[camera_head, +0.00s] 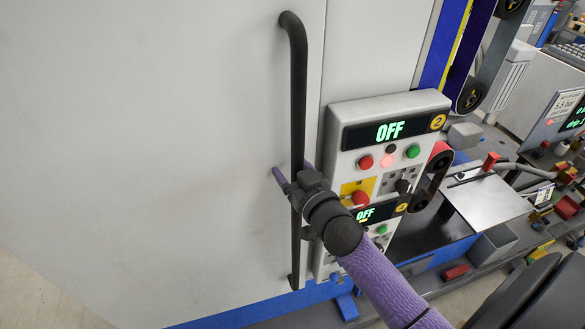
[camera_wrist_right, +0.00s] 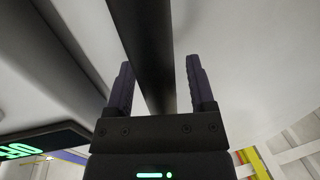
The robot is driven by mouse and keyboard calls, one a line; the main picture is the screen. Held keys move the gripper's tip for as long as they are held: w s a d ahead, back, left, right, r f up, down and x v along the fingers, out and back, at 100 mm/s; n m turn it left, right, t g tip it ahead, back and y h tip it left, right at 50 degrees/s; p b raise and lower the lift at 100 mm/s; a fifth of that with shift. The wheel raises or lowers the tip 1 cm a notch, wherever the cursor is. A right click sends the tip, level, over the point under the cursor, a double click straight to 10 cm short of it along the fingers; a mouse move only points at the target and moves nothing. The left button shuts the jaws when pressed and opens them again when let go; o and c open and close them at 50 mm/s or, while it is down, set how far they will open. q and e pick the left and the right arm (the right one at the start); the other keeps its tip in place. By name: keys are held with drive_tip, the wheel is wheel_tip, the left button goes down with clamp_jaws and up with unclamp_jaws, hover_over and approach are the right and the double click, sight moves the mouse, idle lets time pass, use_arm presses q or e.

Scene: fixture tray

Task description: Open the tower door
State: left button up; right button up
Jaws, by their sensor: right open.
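The tower door (camera_head: 170,150) is a large light grey panel that fills the left of the head view. A long black vertical bar handle (camera_head: 298,90) is fixed near its right edge, beside a vertical seam. My right gripper (camera_head: 285,180) is at the lower half of the handle. In the right wrist view the black handle (camera_wrist_right: 145,40) runs between the two dark fingers of my right gripper (camera_wrist_right: 160,85). The fingers are open, with a gap showing on the handle's right side. My left gripper is not in view.
A control box (camera_head: 425,108) with an "OFF" display and coloured buttons is mounted just right of the handle, with a second display (camera_head: 375,212) below it. A machine bench (camera_head: 490,200) with several parts stands at the right. The floor (camera_head: 40,295) at lower left looks clear.

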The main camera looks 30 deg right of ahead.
drive_tip(key=shift+c, duration=0.3)
clamp_jaws()
idle(1.1)
